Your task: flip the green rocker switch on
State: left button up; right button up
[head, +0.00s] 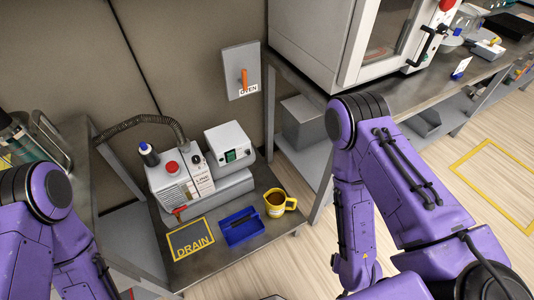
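The green rocker switch (231,155) is set in the front of a small white box (227,143) on the low metal table, right of a pump unit. The switch is too small to tell which side is pressed. My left arm comes in at the lower left and my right arm at the lower right. Both run down toward the bottom edge, and neither gripper can be made out. No part of either arm is touching the switch or its box.
The pump unit (180,180) with a hose stands left of the box. A blue tray (241,229), a yellow mug (279,203) and a DRAIN plate (191,239) lie in front. A wall panel with an orange lever (244,79) is behind. A white oven (345,42) stands right.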

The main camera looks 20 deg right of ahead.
aim_at(230, 156)
jog(key=z, duration=0.15)
jog(key=k, duration=1.3)
jog(key=z, duration=0.95)
jog(key=i, duration=1.2)
jog(key=u, duration=0.65)
jog(key=i, duration=0.35)
jog(key=u, duration=0.35)
